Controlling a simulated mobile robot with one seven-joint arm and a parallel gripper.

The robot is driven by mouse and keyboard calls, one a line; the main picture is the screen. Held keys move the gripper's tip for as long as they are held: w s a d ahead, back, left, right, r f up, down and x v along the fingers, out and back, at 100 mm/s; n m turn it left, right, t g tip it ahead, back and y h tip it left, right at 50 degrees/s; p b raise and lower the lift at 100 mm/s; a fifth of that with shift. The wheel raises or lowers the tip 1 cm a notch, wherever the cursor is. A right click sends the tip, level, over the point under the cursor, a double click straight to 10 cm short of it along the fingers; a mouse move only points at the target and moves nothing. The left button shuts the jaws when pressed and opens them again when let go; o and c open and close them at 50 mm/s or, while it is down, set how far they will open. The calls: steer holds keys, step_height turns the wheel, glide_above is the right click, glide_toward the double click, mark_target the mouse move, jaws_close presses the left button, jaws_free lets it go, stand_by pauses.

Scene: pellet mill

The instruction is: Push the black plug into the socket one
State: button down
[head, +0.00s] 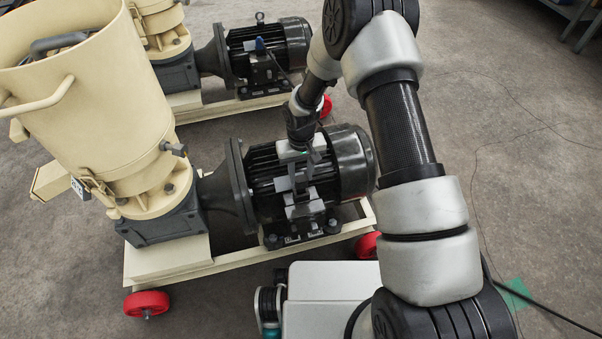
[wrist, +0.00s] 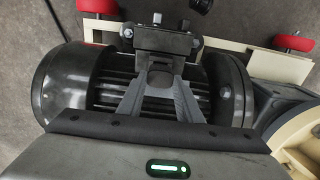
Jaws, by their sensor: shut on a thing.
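My gripper (head: 305,208) reaches down over the near black motor, with its fingertips at the terminal box (wrist: 152,42) on the motor's side. In the wrist view the two grey fingers (wrist: 160,72) converge at the box's edge. They are shut on a small dark piece, taken as the black plug, mostly hidden between the fingertips. I cannot tell whether it is inside a socket. Small metal fittings show on the box's outer face; no socket opening or number can be read.
The near motor (head: 353,160) joins a cream pellet mill (head: 110,95) on a cream frame with red wheels (head: 147,304).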

mark_target(301, 178)
steer(key=shift+f, duration=1.75)
stand_by(2.2)
steer(key=c, duration=1.2)
jaws_free()
steer(key=shift+o, duration=0.5)
steer(key=o, duration=0.4)
steer(key=shift+r, duration=0.15)
steer(key=shift+r+p, duration=2.05)
steer(key=shift+r, duration=1.3)
